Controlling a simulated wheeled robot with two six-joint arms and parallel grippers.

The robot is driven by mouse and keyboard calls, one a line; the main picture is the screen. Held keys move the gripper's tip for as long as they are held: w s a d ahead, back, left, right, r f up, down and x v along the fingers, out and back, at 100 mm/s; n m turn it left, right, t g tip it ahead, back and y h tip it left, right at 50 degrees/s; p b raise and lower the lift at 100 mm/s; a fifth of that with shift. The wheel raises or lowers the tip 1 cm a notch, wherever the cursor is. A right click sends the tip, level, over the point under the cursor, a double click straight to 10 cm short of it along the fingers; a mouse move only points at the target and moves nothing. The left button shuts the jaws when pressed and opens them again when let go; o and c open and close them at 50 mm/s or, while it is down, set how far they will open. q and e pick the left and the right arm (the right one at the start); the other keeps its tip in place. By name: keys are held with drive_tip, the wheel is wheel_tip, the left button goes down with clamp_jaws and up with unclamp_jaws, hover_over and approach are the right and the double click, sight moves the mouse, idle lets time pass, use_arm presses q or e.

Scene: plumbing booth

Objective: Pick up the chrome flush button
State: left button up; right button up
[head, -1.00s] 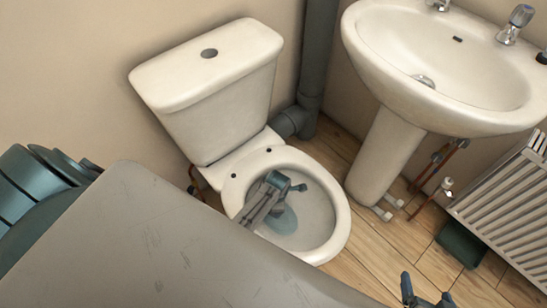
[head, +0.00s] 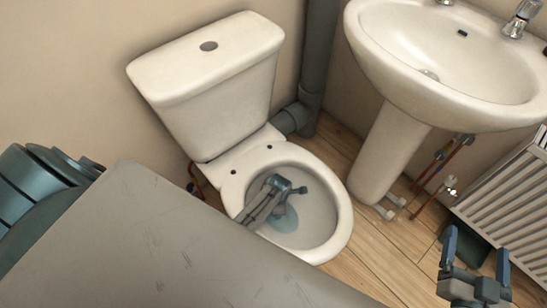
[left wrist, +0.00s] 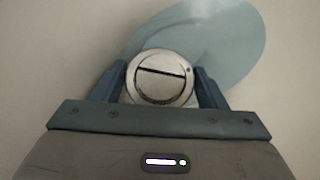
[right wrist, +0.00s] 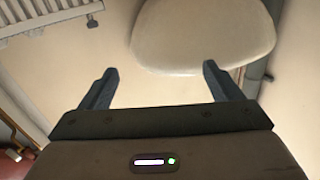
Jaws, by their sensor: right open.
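The chrome flush button (left wrist: 160,77) is a round disc with a dark slot across it, between the fingers of my left gripper (left wrist: 161,88) in the left wrist view. The fingers touch its sides and look shut on it. Pale blue water (left wrist: 225,60) shows behind it. In the head view my left gripper (head: 277,184) is down inside the toilet bowl (head: 330,190); the button cannot be made out there. My right gripper (head: 477,258) is open and empty at the lower right, and its spread fingers also show in the right wrist view (right wrist: 160,85).
A grey surface (head: 150,240) covers the lower left. Wooden floor lies between.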

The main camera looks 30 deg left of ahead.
use_arm(q)
drive_tip(key=c, duration=0.6)
drive_tip(key=shift+r, duration=0.15)
drive_tip(key=shift+c, duration=0.2)
drive_tip(key=shift+r, duration=0.15)
wheel_tip(320, 180, up, 4)
drive_tip(key=shift+r+p, duration=0.15)
drive_tip(key=shift+p, duration=0.85)
wheel_tip(320, 180, up, 4)
drive_tip(key=shift+r+p, duration=0.1)
drive_tip(key=shift+p, duration=0.65)
drive_tip(key=shift+r, duration=0.5)
use_arm(e)
drive_tip(key=s+a+f+g, duration=0.1)
drive_tip(key=s+f+g, duration=0.7)
drive_tip(key=f+g, duration=0.1)
drive_tip(key=shift+s+f, duration=0.25)
drive_tip(key=shift+f, duration=0.65)
